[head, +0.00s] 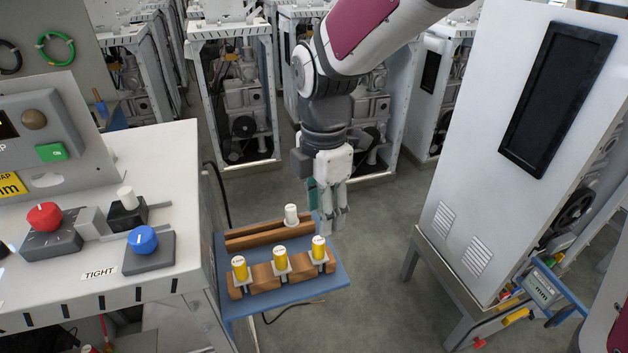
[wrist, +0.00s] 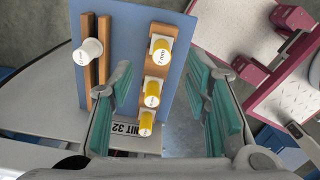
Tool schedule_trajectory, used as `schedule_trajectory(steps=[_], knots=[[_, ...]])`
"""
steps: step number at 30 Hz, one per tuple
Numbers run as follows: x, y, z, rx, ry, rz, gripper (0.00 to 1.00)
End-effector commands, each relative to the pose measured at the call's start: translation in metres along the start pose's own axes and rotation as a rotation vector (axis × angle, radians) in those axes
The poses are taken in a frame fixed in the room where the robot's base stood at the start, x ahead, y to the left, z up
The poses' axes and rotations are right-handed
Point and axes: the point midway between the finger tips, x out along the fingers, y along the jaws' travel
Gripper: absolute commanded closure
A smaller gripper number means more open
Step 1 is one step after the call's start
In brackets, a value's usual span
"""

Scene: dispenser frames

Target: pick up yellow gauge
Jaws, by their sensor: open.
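Three yellow gauges with white tops stand upright in a row in a notched wooden block on a blue shelf: one at left (head: 240,270), one in the middle (head: 281,260) and one at right (head: 319,250). In the wrist view they line up as a far one (wrist: 161,50), a middle one (wrist: 152,92) and a near one (wrist: 145,124). My gripper (head: 333,222) is open and empty, above the shelf's far right edge, behind the right gauge and apart from it. In the wrist view the row shows between its green-padded fingers (wrist: 163,72).
A white gauge (head: 291,215) stands on a wooden rail behind the yellow row. The blue shelf (head: 327,286) adjoins a white bench (head: 158,216) with red and blue knobs at left. A tall white cabinet (head: 480,170) stands at right. Floor between is clear.

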Motion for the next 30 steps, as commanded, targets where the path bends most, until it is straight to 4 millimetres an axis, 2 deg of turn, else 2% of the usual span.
schedule_trajectory(steps=[3, 11, 21, 30], knots=[[0.019, -0.001, -0.001, 0.001, 0.000, -0.004, 0.56], [0.037, -0.001, -0.001, 0.002, 0.000, -0.001, 0.56], [0.079, -0.004, -0.007, 0.001, 0.000, -0.001, 0.56], [0.086, -0.002, -0.007, 0.003, 0.000, 0.002, 0.56]])
